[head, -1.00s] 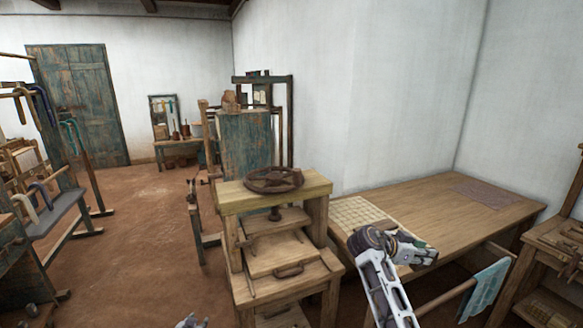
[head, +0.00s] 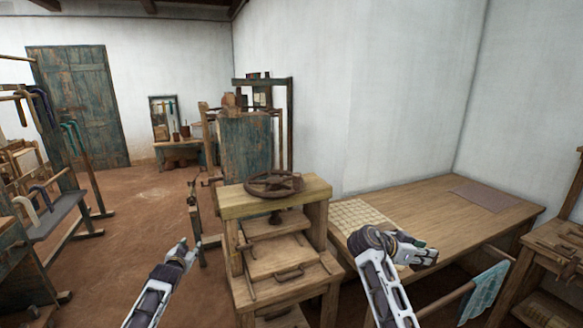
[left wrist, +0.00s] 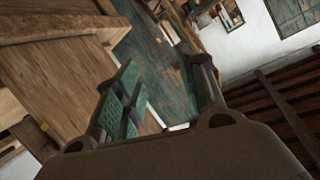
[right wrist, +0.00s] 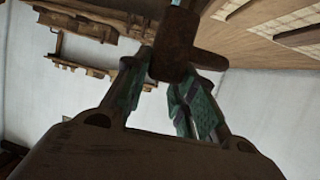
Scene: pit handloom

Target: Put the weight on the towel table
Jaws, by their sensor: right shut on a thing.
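The right gripper (head: 428,256) is over the front edge of the wooden table by the wall (head: 440,215), which appears to be the towel table. In the right wrist view, the right gripper (right wrist: 172,85) is shut on a dark brown, rusty piece (right wrist: 176,48), which appears to be the weight. Its full shape is cut off there, and the head view hardly shows it. The left gripper (head: 188,248) is low, left of the wooden press. In the left wrist view it (left wrist: 160,92) is open and empty, its green pads apart.
The press (head: 280,205) with its handwheel (head: 273,184) stands between my arms. A pale checked cloth (head: 355,215) and a mauve cloth (head: 485,196) lie on the table. A teal towel (head: 487,288) hangs on a rail in front. The table's middle is clear.

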